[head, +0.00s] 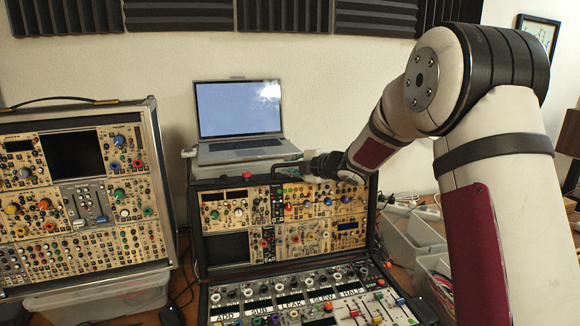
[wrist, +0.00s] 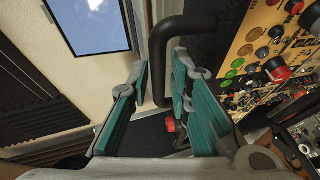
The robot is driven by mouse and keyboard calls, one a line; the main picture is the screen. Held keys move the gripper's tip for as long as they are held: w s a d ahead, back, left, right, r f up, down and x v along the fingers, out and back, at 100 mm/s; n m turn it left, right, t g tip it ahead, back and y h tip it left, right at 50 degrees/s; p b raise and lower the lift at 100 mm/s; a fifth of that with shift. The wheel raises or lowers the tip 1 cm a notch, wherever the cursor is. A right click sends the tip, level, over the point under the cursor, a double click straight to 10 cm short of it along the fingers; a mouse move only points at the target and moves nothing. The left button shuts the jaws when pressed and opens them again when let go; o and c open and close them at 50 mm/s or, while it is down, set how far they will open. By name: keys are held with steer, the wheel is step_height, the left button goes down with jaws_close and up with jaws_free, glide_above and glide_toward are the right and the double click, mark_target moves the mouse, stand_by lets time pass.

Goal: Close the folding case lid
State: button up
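The folding case (head: 268,232) stands open, its lid (head: 226,243) upright at the back and full of tan modules. Its lower half (head: 312,298) lies in front, with knobs and sliders. A black handle (head: 274,171) sits at the lid's top edge. My gripper (head: 312,168) is at the top of the lid, near the handle. In the wrist view, my teal-padded fingers (wrist: 158,78) are spread apart. The black handle (wrist: 166,48) shows between and beyond the fingertips; contact is unclear. The lid's module face (wrist: 272,45) is at the right of that view.
A laptop (head: 240,120) stands open on a box behind the lid. Another module case (head: 85,190) stands at the left on a clear plastic bin (head: 100,300). Clear bins (head: 412,237) sit to the right, with cables. Foam panels (head: 180,14) line the wall.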

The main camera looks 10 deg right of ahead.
steer(key=shift+w+a+f, duration=0.15)
steer(key=shift+w, duration=0.25)
jaws_close()
steer(key=shift+s, duration=0.1)
